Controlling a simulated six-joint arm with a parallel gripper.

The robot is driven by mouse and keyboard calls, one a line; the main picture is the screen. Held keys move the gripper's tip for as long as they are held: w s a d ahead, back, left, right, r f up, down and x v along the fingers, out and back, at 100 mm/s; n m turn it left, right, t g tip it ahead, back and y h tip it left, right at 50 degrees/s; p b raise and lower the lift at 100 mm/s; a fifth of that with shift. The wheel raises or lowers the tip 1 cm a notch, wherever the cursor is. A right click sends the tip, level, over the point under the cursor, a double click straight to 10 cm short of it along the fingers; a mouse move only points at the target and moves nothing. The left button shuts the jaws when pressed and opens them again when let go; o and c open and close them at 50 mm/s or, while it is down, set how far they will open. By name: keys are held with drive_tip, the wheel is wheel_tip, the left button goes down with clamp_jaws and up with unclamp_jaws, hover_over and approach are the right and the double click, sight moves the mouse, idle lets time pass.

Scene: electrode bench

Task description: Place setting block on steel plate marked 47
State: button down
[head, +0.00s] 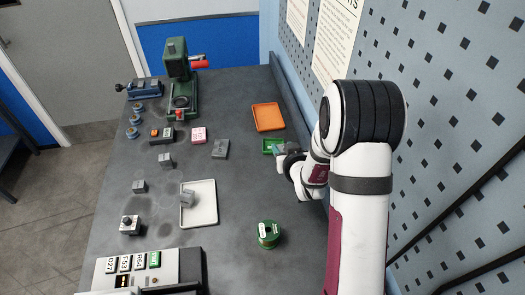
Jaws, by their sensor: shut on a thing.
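Small grey blocks stand at the left (166,160) and (139,186). I cannot tell which piece is the setting block or which is marked 47.
An orange tray (267,117) lies behind the green one. A green press (178,75) stands at the back. A pink pad (199,134), a green spool (268,234), a knobbed block (130,225) and a labelled console (150,270) are around. The pegboard wall borders the right.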

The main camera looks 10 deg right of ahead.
drive_tip(key=w+a+r+n+y, duration=0.2)
drive_tip(key=w+a+n+y, duration=0.2)
drive_tip(key=w+a, duration=0.5)
drive_tip(key=g, duration=0.1)
hover_over(220, 147)
drive_tip(key=shift+y, duration=0.4)
drive_tip(key=f, duration=0.6)
drive_tip(key=shift+s+d+f, duration=0.15)
drive_tip(key=shift+d+f, duration=0.05)
wheel_tip(220, 147, down, 4)
drive_tip(key=shift+a+f, duration=0.1)
drive_tip(key=shift+a, duration=0.05)
drive_tip(key=shift+f, duration=0.1)
drive_tip(key=shift+c, duration=2.2)
unclamp_jaws()
